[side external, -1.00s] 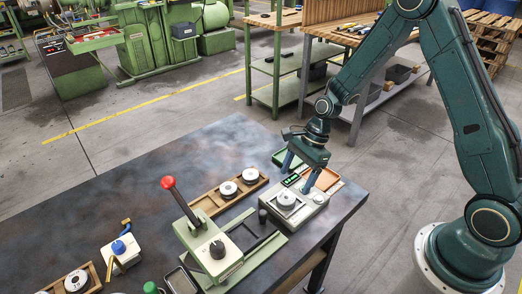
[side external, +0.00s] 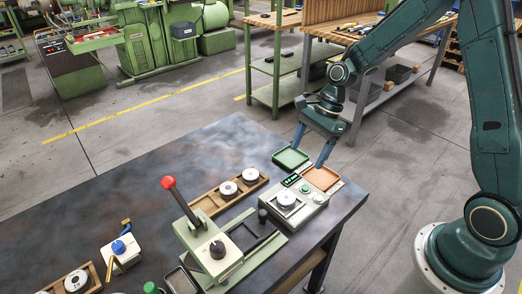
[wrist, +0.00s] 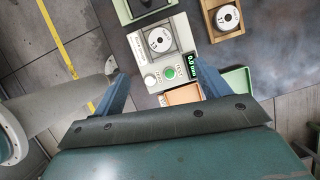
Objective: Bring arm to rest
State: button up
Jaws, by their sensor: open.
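My gripper (side external: 312,154) is open and empty, raised above the far right corner of the dark table (side external: 120,170). In the wrist view its two blue fingers (wrist: 160,88) are spread wide with nothing between them. Below it stands a grey device (side external: 300,205) with a green display and a round silver disc (side external: 287,198) on its top plate. The device also shows in the wrist view (wrist: 150,63), its display reading about 0.0.
A green tray (side external: 290,158) and an orange tray (side external: 321,178) lie beside the device. A green press (side external: 222,250) with a red-knobbed lever stands nearer the camera. A wooden rack (side external: 213,202) holds discs. A shelf bench (side external: 277,65) stands behind. Air above the table is free.

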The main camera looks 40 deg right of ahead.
jog(key=s+r+n+t+h, duration=0.4)
jog(key=s+r+n, duration=1.5)
jog(key=s, duration=0.3)
jog(key=shift+a+r+t, duration=0.35)
jog(key=shift+a+t, duration=0.05)
jog(key=shift+a, duration=0.05)
jog(key=shift+c, duration=0.2)
